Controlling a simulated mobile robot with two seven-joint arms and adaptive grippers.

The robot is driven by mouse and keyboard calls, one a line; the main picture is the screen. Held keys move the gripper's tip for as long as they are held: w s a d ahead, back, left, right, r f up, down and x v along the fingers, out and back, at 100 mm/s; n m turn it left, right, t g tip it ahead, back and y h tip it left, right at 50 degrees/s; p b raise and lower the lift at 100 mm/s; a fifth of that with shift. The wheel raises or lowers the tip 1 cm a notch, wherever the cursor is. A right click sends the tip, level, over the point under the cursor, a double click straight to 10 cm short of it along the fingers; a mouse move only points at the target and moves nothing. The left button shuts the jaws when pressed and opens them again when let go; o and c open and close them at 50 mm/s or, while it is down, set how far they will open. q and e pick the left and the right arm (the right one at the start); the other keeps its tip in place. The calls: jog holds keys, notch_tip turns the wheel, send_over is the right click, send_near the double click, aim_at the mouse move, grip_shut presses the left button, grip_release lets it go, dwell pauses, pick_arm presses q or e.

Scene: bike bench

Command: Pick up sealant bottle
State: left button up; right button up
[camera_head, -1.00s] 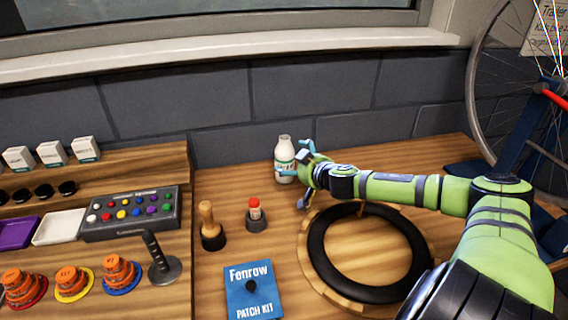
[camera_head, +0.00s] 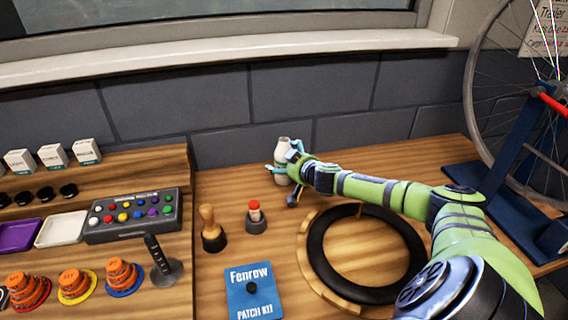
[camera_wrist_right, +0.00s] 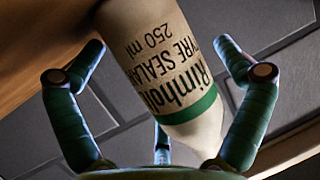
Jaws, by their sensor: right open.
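The sealant bottle (camera_head: 283,150) is white with a label and a green band. It stands upright on the bench near the back wall. My right gripper (camera_head: 279,170) is at the bottle, with its fingers open around it. In the right wrist view the bottle (camera_wrist_right: 165,65) shows its label "Tyre Sealant 250 ml" between the open fingers of the right gripper (camera_wrist_right: 165,75). The fingers on both sides look apart from the bottle. The gripper hides part of the bottle in the head view. My left gripper is not in view.
A black tyre ring (camera_head: 322,268) lies on a round wooden board in front of the right arm. A red-topped item (camera_head: 255,214), a wooden-handled tool (camera_head: 208,222) and a blue patch kit (camera_head: 252,292) stand or lie nearer. A bike wheel stand (camera_head: 510,150) is at right.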

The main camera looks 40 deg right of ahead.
jog(key=c, duration=1.3)
jog(key=shift+r, duration=0.15)
